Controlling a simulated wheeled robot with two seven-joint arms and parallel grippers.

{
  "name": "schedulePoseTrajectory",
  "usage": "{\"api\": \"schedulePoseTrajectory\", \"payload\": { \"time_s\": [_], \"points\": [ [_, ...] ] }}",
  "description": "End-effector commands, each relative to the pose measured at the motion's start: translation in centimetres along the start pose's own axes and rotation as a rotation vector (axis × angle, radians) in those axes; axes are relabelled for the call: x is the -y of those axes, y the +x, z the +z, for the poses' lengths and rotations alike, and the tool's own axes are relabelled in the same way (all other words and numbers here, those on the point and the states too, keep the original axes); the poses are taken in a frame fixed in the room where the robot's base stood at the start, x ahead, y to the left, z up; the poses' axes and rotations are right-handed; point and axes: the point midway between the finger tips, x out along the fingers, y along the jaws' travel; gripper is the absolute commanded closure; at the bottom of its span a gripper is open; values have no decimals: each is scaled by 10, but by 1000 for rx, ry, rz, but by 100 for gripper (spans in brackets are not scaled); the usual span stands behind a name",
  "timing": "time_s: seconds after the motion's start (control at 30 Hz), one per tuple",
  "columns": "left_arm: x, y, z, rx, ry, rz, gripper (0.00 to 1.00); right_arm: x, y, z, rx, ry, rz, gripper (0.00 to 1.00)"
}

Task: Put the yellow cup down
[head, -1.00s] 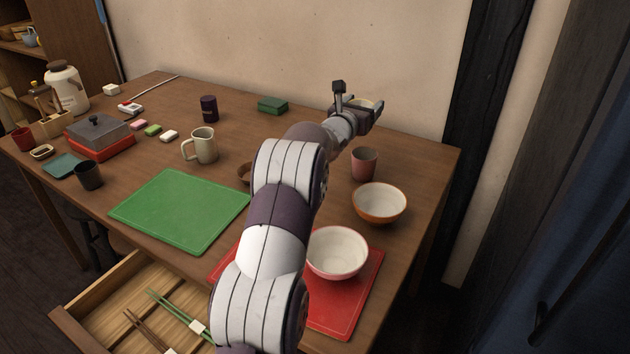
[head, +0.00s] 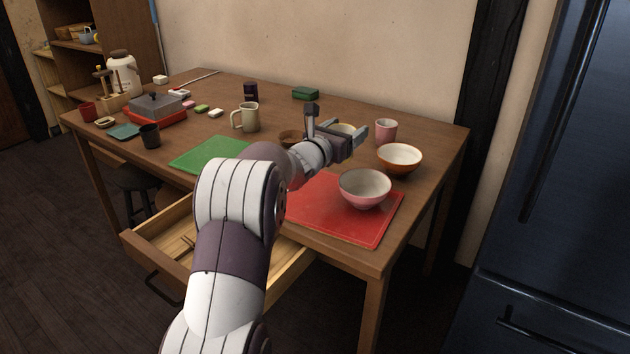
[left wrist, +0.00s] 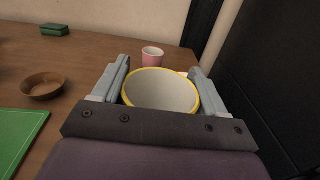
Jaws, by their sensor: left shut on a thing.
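The yellow cup (left wrist: 160,90) shows in the left wrist view as a yellow rim around a pale inside, between the two fingers. My left gripper (left wrist: 158,84) is shut on it, one finger on each side. In the head view the left gripper (head: 345,133) is over the table's right part, behind the red mat, and only a bit of the cup's pale rim (head: 343,129) shows. Whether the cup's base touches the table is hidden. My right gripper is in neither view.
A pink cup (head: 386,131) stands just right of the gripper. An orange-and-white bowl (head: 399,158) and a pink bowl (head: 365,187) on a red mat (head: 330,222) are nearer. A brown bowl (left wrist: 43,86) is to the left. A drawer (head: 165,250) is open in front.

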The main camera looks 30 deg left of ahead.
Motion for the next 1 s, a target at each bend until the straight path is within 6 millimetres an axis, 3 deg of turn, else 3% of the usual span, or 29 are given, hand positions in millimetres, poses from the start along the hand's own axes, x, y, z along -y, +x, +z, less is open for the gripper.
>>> {"api": "schedulePoseTrajectory", "payload": {
  "time_s": [0.03,0.13,0.3,0.6,0.97,1.0],
  "points": [
    [-17,-3,-12,-1,-1,6,62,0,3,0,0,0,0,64],
    [-43,-8,-28,-1,-1,5,62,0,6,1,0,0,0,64],
    [-66,-12,-40,2,-1,1,62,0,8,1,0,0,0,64],
    [-68,-12,-84,0,-2,1,62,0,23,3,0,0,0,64],
    [-68,-12,-85,1,0,1,62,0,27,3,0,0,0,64],
    [-68,-12,-84,1,0,1,21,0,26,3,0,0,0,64]
  ]
}}
